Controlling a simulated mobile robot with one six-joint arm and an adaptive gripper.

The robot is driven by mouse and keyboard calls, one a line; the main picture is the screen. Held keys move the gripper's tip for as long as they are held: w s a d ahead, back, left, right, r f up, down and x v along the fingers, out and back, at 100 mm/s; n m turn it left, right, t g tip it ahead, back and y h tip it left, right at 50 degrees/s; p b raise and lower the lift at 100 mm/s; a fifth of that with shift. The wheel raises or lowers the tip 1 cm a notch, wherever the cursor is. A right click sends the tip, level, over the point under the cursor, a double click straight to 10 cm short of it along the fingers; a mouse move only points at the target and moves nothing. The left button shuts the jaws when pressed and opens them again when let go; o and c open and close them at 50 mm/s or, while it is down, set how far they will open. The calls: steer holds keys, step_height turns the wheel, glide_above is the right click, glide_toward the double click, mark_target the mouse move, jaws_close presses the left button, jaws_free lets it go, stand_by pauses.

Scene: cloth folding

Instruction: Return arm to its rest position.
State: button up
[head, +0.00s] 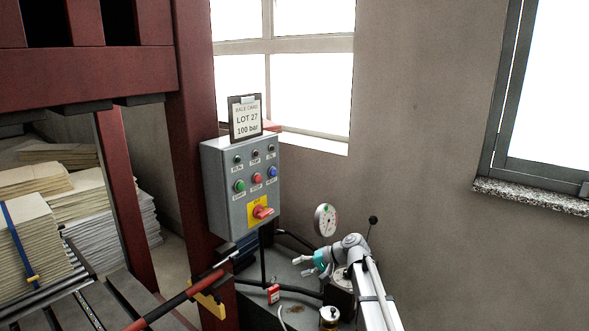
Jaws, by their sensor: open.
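My gripper (300,267) is in the lower middle of the head view, at the end of my pale grey arm (372,295). Its fingers point left and stand apart, with nothing seen between them. A teal band sits behind the fingers. The arm rises from the bottom edge and bends left at the wrist. The gripper is in front of a dark machine top and right of the grey control box (232,190); I cannot tell how far above the top it is.
A round gauge (326,220) stands just behind my gripper. A red tag (273,294) and a metal-lidded pot (329,317) are below it. A red press frame (195,120) and stacked sheets (40,235) fill the left. A red-and-black bar (180,298) crosses the front.

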steer(key=s+d+f+h, duration=0.3)
steer(key=s+d+h, duration=0.1)
steer(key=s, duration=0.4)
steer(key=s+d+f+n+g+h, duration=0.1)
steer(key=s+d+f+h, duration=0.2)
steer(key=s+d, duration=0.2)
steer(key=s+d+f+g+h, duration=0.1)
steer(key=s+d+f+h, duration=0.2)
steer(key=s, duration=0.9)
steer(key=d+h, duration=0.1)
steer(key=d, duration=0.1)
steer(key=shift+d+h, duration=0.3)
steer(key=shift+d, duration=0.05)
